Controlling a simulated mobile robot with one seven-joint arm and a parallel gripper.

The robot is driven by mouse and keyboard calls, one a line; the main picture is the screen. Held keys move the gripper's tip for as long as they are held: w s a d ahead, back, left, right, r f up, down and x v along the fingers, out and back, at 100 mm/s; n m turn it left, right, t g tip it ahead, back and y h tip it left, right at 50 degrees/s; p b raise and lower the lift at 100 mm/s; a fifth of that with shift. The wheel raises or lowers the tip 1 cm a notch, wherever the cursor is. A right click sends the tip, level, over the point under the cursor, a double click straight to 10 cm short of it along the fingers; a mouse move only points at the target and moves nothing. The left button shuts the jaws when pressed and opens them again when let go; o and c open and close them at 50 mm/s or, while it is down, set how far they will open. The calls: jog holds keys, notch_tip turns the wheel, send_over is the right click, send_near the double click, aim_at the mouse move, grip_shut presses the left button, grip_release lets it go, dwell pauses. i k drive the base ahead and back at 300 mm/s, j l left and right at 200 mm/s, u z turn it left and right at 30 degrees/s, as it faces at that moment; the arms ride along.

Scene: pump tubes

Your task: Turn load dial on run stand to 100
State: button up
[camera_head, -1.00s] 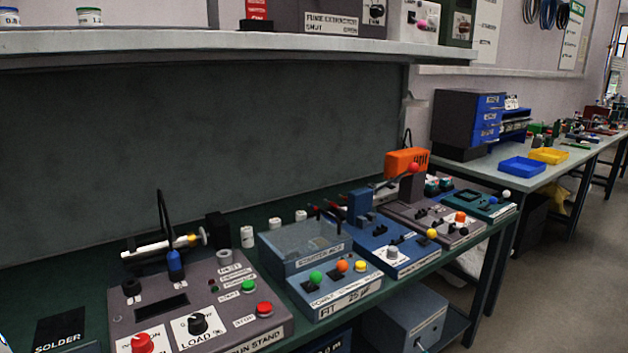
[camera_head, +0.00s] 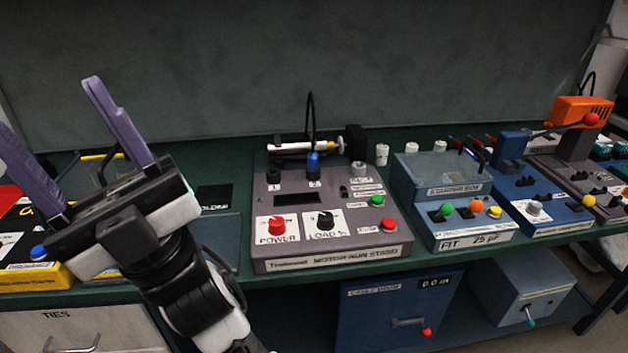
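The grey motor run stand (camera_head: 328,249) sits on the green bench in the middle of the view. Its black load dial (camera_head: 325,221) is on a white plate marked LOAD %, right of the red POWER knob (camera_head: 277,224). The dial's scale marks are too small to read. The stand's display (camera_head: 300,197) is dark. My gripper (camera_head: 45,116) is raised at the left, its two purple fingers spread wide with nothing between them. It is well to the left of the dial and touches nothing that I can see.
A green button (camera_head: 377,200) and red button (camera_head: 388,224) sit right of the dial. A blue starting box (camera_head: 442,190) is close on the right. Yellow equipment (camera_head: 38,278) lies under my arm.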

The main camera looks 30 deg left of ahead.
aim_at(324, 222)
jog(key=l+u, duration=0.75)
jog(key=k+l+u, duration=0.1)
jog(key=l+u, duration=0.25)
